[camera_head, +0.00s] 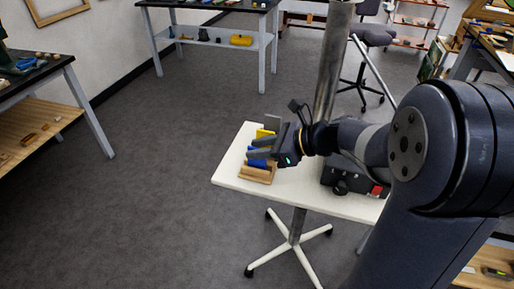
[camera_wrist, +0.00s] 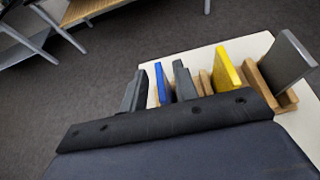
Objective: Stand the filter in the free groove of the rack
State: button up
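The wooden rack (camera_head: 259,174) stands near the left end of a white table; its slats also show in the wrist view (camera_wrist: 267,88). A yellow filter (camera_wrist: 228,68) stands upright in it, and a grey plate (camera_wrist: 288,60) stands at the right of it. A blue filter (camera_wrist: 162,84) also shows in the head view (camera_head: 257,162). My gripper (camera_wrist: 160,88) is low over the rack, its two grey fingers apart on either side of the blue filter, with narrow gaps showing. The lower part of the rack and the grooves near my gripper are mostly hidden.
A black case (camera_head: 343,180) lies on the white table (camera_head: 230,170) to the right of the rack, beside a metal post (camera_head: 330,75). The table's left edge is close to the rack. Other benches stand farther off across open grey floor.

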jog(key=v, duration=1.1)
jog(key=shift+o, duration=0.5)
jog(key=shift+d, duration=0.1)
dwell(1.5)
